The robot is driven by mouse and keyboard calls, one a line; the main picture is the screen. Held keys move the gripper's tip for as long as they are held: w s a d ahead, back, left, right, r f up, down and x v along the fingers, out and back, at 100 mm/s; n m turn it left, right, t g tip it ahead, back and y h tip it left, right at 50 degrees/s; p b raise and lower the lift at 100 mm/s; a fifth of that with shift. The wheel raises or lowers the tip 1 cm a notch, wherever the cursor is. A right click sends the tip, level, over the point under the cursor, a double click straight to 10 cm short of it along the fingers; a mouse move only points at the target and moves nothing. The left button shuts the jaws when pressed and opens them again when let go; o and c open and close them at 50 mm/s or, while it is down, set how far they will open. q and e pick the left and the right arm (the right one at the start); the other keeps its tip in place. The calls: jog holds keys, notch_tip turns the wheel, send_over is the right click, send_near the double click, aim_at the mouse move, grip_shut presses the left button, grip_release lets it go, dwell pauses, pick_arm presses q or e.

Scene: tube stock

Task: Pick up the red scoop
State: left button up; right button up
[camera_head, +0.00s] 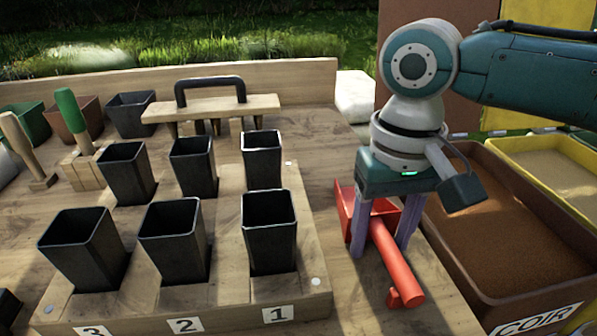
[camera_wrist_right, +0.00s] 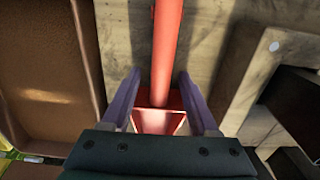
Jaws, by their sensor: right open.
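The red scoop (camera_head: 387,250) lies on the wooden bench at the right of the pot stand, its handle pointing toward the front edge and its pan toward the back. My right gripper (camera_head: 381,248) is above it, pointing down, with its two purple fingers apart on either side of the scoop near where handle and pan meet. In the right wrist view, the scoop's handle (camera_wrist_right: 167,50) runs between the open fingers (camera_wrist_right: 156,88), and part of the pan is hidden by the gripper body. I cannot see contact between fingers and scoop. My left gripper is not in view.
A wooden stand (camera_head: 313,240) with several black square pots is close on the left. A brown bin (camera_head: 478,256) labelled COIR stands close on the right, with a yellow bin (camera_head: 520,150) beyond. A handled wooden board (camera_head: 262,105) and a green-handled tool (camera_head: 73,118) are further back.

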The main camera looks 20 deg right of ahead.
grip_shut()
dwell(0.5)
dwell(0.9)
